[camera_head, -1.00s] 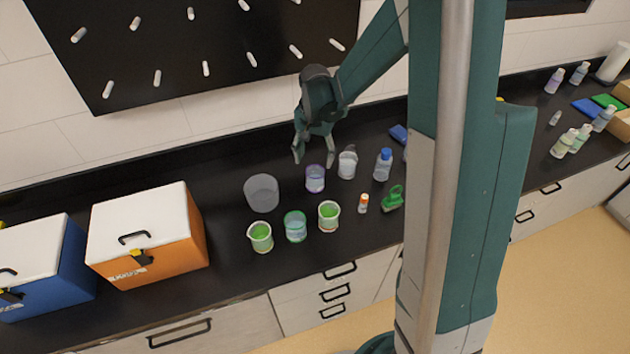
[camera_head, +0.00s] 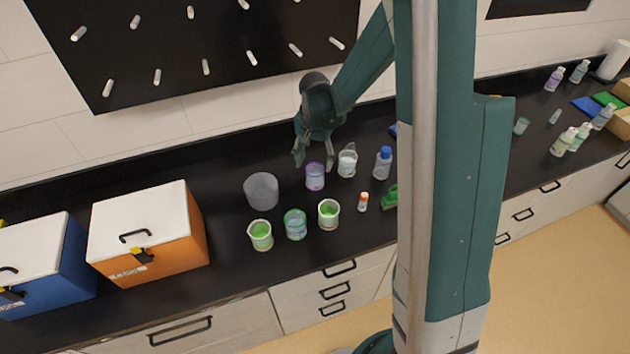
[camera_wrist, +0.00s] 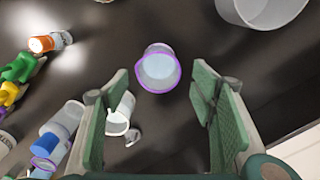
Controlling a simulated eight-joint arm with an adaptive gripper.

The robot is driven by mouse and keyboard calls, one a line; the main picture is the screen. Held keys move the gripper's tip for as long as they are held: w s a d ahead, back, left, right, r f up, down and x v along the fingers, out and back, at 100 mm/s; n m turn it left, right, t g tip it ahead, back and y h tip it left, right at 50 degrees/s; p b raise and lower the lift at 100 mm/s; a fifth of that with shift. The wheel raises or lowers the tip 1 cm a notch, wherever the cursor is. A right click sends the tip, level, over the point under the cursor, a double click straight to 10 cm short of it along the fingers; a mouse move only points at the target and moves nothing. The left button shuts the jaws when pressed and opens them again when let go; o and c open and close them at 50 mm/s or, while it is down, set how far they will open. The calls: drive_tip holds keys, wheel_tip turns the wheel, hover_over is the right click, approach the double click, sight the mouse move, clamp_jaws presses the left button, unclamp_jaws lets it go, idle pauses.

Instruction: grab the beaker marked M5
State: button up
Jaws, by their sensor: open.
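Several beakers stand on the black bench; no M5 mark is legible on any. A purple-rimmed beaker (camera_head: 315,177) holds pale liquid and also shows in the wrist view (camera_wrist: 158,70), upright and ahead of the gap between my fingers. My gripper (camera_head: 314,157) is open and empty, just behind and above that beaker in the head view, apart from it. A clear beaker with whitish contents (camera_head: 347,164) stands to its right; the left finger partly hides it in the wrist view (camera_wrist: 120,115). Two green-filled beakers (camera_head: 261,235) (camera_head: 328,214) and a teal-rimmed one (camera_head: 295,224) stand nearer the front.
A large grey beaker (camera_head: 262,191) stands left of the purple-rimmed one. A blue-capped bottle (camera_head: 383,163) and an orange-capped vial (camera_head: 362,201) stand to the right. Orange (camera_head: 150,240) and blue (camera_head: 50,275) boxes fill the left. Bare bench lies behind the large beaker.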

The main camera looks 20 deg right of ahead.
sight(315, 172)
drive_tip(key=shift+f, duration=0.1)
idle(0.3)
drive_tip(key=shift+s+f+p, duration=0.15)
drive_tip(key=shift+f+p, duration=0.05)
drive_tip(key=shift+f, duration=1.1)
drive_tip(key=shift+s+f+p, duration=0.1)
drive_tip(key=shift+f+p, duration=0.05)
drive_tip(key=shift+f, duration=1.1)
drive_tip(key=shift+c, duration=0.2)
drive_tip(key=c, duration=1.2)
drive_tip(key=shift+r, duration=0.35)
wheel_tip(315, 172, up, 9)
drive_tip(key=shift+b, duration=0.35)
drive_tip(key=shift+r, duration=0.15)
